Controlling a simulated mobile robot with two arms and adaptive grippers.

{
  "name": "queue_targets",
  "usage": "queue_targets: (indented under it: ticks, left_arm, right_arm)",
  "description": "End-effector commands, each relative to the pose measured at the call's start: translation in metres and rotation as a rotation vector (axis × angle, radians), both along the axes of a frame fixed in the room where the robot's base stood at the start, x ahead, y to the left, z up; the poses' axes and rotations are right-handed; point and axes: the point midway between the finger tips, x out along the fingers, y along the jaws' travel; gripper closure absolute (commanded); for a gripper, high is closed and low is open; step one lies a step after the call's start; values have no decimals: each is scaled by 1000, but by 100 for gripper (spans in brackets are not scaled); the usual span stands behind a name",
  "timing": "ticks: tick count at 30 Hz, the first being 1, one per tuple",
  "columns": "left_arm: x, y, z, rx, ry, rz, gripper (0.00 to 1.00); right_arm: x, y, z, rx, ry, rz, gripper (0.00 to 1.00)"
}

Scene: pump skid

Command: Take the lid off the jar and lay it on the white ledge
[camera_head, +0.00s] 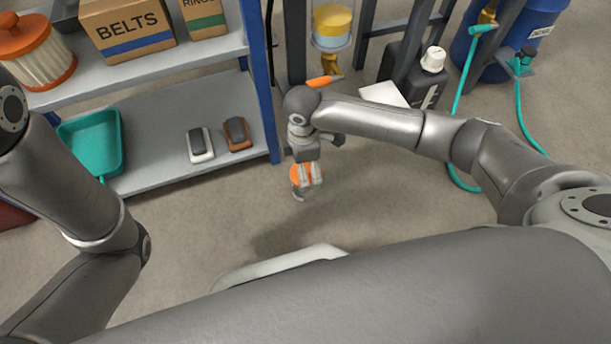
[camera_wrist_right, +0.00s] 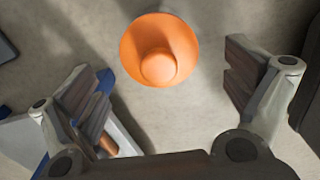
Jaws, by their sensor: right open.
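My right gripper (camera_head: 308,186) is open and points down over the floor, with nothing between its fingers. In the right wrist view its two fingers (camera_wrist_right: 165,100) stand wide apart. An orange round piece with a raised knob (camera_wrist_right: 160,50) lies beyond the gap between them; it looks like a lid seen from above. It shows partly behind the fingers in the head view (camera_head: 297,173). Whether a jar is under it is hidden. A pale pleated container with an orange knobbed top (camera_head: 42,62) stands on the shelf at upper left. My left gripper is out of view.
A grey shelf unit (camera_head: 205,72) at left holds boxes, a teal scoop (camera_head: 92,143) and two small devices. A flat white surface (camera_head: 384,94) lies beside a dark canister (camera_head: 418,72); whether it is the ledge I cannot tell. Teal hoses and a blue drum are at right.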

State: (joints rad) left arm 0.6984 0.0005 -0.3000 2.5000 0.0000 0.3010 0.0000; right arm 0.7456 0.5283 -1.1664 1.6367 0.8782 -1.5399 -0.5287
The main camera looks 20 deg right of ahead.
Motion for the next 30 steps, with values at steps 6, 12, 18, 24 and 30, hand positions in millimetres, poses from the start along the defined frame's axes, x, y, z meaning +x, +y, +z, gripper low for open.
queue_targets:
  ticks: [6,12,18,24,30]
  left_arm:
    - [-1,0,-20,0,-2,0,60]
    - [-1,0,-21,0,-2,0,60]
    - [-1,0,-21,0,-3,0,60]
    - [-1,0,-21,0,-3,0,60]
    - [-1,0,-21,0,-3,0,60]
  right_arm:
    - [0,0,-22,0,-1,0,3]
    - [0,0,-23,0,-2,0,3]
    - [0,0,-22,0,-1,0,12]
    - [0,0,-22,0,-1,0,37]
    - [0,0,-23,0,0,0,47]
